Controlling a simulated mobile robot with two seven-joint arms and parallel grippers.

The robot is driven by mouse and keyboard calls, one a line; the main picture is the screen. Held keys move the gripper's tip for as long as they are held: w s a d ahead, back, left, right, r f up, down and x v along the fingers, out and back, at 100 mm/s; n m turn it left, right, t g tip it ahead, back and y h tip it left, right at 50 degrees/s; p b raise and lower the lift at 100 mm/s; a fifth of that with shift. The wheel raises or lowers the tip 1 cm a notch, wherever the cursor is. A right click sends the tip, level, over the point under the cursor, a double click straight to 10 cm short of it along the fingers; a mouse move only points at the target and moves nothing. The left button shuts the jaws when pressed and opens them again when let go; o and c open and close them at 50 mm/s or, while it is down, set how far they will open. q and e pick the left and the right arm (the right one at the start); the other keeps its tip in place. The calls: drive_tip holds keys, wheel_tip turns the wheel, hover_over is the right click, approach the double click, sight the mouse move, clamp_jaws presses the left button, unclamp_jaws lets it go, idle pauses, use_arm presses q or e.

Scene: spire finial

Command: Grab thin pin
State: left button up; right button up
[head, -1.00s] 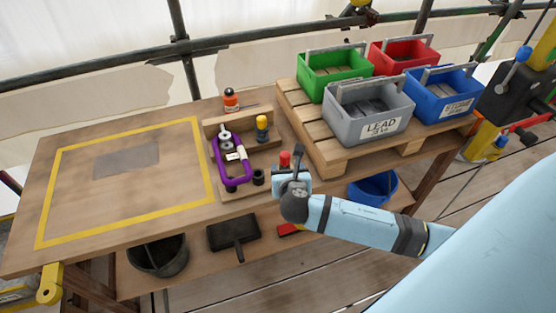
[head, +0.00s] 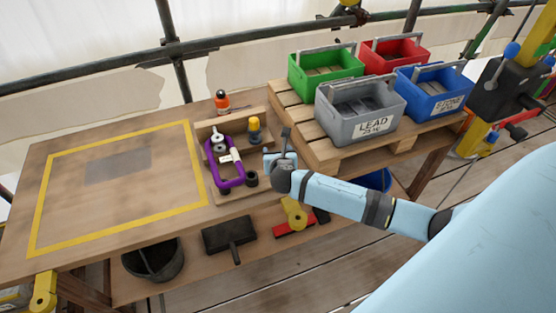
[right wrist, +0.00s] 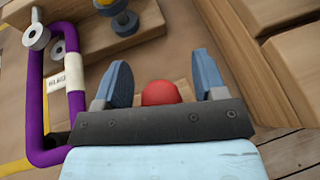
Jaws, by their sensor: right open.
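A red-topped pin (right wrist: 160,93) shows in the right wrist view between the two fingers of my right gripper (right wrist: 166,85). The fingers are apart and there is a gap on each side of the red top. In the head view my right gripper (head: 278,150) is over the right end of the wooden holder and hides the red top. A yellow-topped pin (head: 254,126) stands in the holder to the left, and its edge also shows in the right wrist view (right wrist: 118,8). I cannot tell which pin is the thin one. My left gripper is not in view.
A purple shackle-like frame (head: 212,165) with a white tag lies left of the gripper. A wooden pallet (head: 320,151) carrying grey, green, red and blue crates rises close on the right. An orange bottle (head: 222,101) stands behind. The yellow-outlined table area (head: 100,205) is mostly clear.

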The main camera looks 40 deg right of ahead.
drive_tip(key=shift+c, duration=0.3)
drive_tip(key=c, duration=1)
drive_tip(key=shift+c, duration=0.2)
